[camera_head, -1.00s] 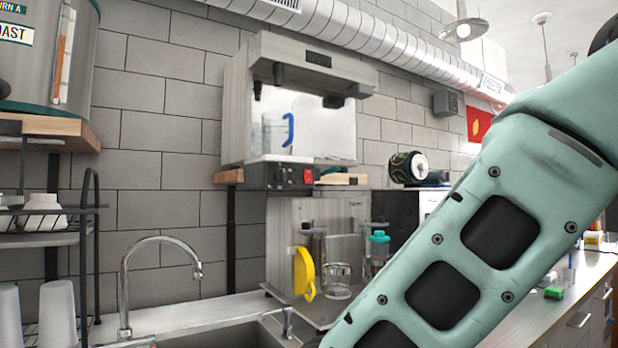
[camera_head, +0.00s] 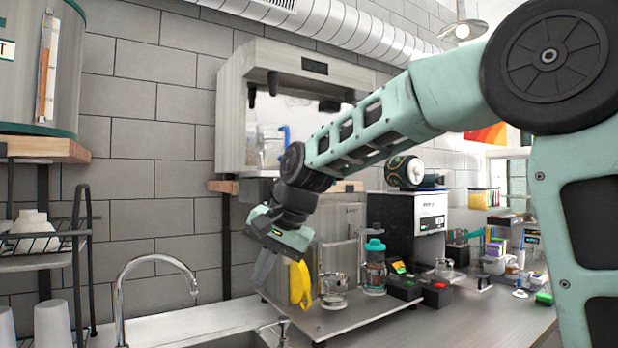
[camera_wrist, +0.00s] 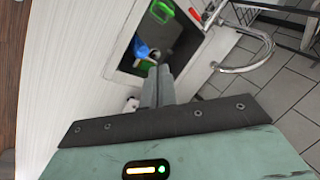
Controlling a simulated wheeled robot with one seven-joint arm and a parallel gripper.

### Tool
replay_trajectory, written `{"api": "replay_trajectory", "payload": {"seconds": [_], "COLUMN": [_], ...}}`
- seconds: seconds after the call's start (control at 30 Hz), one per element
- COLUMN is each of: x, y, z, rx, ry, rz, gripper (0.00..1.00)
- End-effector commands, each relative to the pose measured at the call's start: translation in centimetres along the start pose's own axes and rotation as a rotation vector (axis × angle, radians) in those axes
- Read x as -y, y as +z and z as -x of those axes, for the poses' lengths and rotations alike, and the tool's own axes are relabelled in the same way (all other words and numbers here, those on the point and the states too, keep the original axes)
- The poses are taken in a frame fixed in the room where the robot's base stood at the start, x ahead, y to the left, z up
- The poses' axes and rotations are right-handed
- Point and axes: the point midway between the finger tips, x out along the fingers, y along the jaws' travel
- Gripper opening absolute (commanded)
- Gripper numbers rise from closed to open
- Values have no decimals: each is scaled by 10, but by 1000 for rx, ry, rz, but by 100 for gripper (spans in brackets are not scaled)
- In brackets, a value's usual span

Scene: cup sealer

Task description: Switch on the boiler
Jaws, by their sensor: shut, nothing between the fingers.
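A box-shaped steel machine (camera_head: 306,66) sits on a wooden wall shelf behind the sink. A steel tank (camera_head: 35,60) with a sight tube stands on a shelf at the far left. I cannot tell for certain which is the boiler. My gripper (camera_head: 264,268) is below that machine, pointing down, apart from both. In the wrist view its two fingers (camera_wrist: 158,72) are together and empty, over the sink side of the counter. No switch shows clearly now.
The curved faucet (camera_head: 150,262) and the sink (camera_head: 240,338) are below. A wire rack (camera_head: 85,265) is at left. The wrist view shows green and blue items in the sink.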

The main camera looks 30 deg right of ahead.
Motion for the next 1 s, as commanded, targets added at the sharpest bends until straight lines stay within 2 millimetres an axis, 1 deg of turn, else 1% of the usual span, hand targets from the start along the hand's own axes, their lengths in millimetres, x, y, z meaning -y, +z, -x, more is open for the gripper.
{"api": "replay_trajectory", "payload": {"seconds": [0.03,0.07,0.1,0.17,0.2,0.3,0.4,0.5,0.6,1.0], "x": [6,7,6,3,0,-10,-20,-26,-29,-29], "y": [-41,-62,-88,-125,-147,-191,-219,-235,-242,-243], "z": [30,44,63,92,110,151,182,201,208,206], "rx": [-47,-73,-106,-155,-184,-250,-297,-325,-337,-338], "ry": [-24,-40,-59,-89,-109,-152,-186,-208,-217,-218], "rz": [-107,-170,-251,-364,-432,-574,-675,-734,-760,-762], "gripper": [0,0,0,0,0,0,0,0,0,0]}}
